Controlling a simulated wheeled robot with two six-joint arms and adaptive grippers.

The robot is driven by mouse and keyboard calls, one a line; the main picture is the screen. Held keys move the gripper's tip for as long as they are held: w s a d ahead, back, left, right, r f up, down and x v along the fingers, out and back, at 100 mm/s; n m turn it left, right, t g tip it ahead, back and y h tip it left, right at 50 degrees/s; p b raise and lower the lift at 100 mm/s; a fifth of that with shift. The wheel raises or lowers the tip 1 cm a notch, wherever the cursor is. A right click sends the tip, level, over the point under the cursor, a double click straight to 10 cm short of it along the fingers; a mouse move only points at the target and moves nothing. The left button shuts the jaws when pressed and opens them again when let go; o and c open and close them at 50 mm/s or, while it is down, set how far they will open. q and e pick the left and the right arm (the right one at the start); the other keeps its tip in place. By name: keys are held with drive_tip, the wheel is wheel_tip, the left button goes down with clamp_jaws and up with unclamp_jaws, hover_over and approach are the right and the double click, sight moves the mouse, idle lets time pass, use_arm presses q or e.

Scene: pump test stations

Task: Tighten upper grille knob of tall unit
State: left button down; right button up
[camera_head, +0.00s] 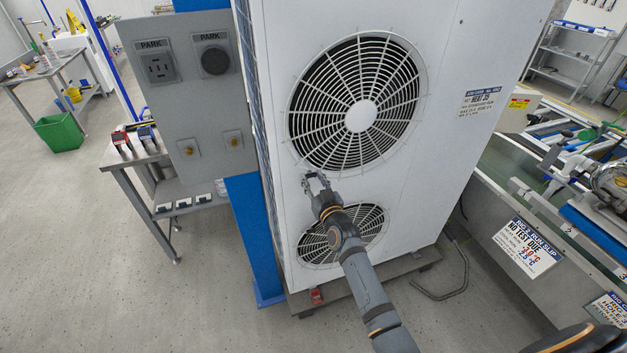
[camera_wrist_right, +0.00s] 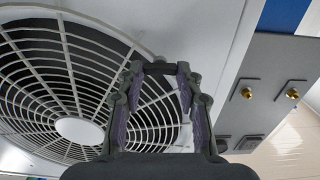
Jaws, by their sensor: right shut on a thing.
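The tall unit (camera_head: 440,110) is a white cabinet with a large round upper grille (camera_head: 361,115) and a lower grille (camera_head: 338,238). My right gripper (camera_head: 316,181) is at the lower left rim of the upper grille, against the front of the unit. In the right wrist view, my right gripper (camera_wrist_right: 160,72) is shut on a dark bar-shaped piece between its fingertips, which I take as the upper grille knob (camera_wrist_right: 160,68). The gripper mostly hides the knob in the head view. The upper grille (camera_wrist_right: 80,100) fills the left of the wrist view. My left gripper is not in view.
A grey panel (camera_head: 205,110) with sockets and two brass fittings stands left of the unit. A workbench (camera_head: 135,165) and a green bin (camera_head: 58,133) are further left. A conveyor station (camera_head: 520,200) with signs is on the right. A hose (camera_head: 445,295) lies on the floor.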

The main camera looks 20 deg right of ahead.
drive_tip(key=shift+c, duration=0.3)
drive_tip(key=m, duration=0.4)
drive_tip(key=shift+p, duration=0.3)
drive_tip(key=m, duration=0.4)
drive_tip(key=shift+d+m, duration=0.15)
drive_tip(key=shift+m, duration=0.15)
drive_tip(key=m, duration=0.4)
drive_tip(key=shift+f+p, duration=0.1)
drive_tip(key=shift+p, duration=0.25)
drive_tip(key=shift+m, duration=2.2)
drive_tip(key=shift+f+m, duration=0.1)
drive_tip(key=shift+m, duration=0.2)
drive_tip(key=o, duration=1.1)
drive_tip(key=shift+o, duration=0.2)
